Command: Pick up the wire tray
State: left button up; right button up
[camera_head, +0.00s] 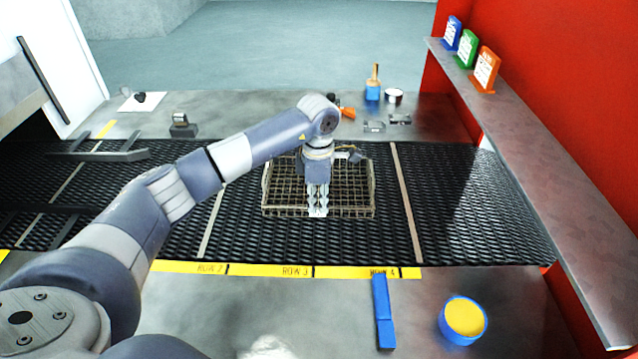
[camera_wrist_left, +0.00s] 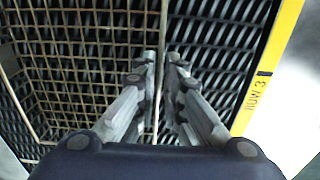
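The wire tray (camera_head: 350,190) is a tan rectangular mesh basket on the black mesh belt, near the picture's middle. My left gripper (camera_head: 318,208) points down at the tray's near wall. In the left wrist view the tray's grid (camera_wrist_left: 85,45) fills the upper left, and its rim runs between the two fingertips of the left gripper (camera_wrist_left: 162,60). The fingers are close together, one on each side of the rim, and look shut on it. Whether the tray touches the belt or hangs slightly above it cannot be told. My right gripper is not in view.
The belt (camera_head: 470,215) is clear to the tray's right. A yellow row strip (camera_head: 340,271) edges the near table, with a blue bar (camera_head: 383,312) and a blue-yellow round container (camera_head: 464,319). A grey shelf (camera_head: 540,160) runs along the red wall. Small items lie on the far table.

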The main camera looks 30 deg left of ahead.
pick_arm(q)
jog(key=shift+f+p, duration=0.35)
jog(key=shift+f, duration=1.1)
grip_shut()
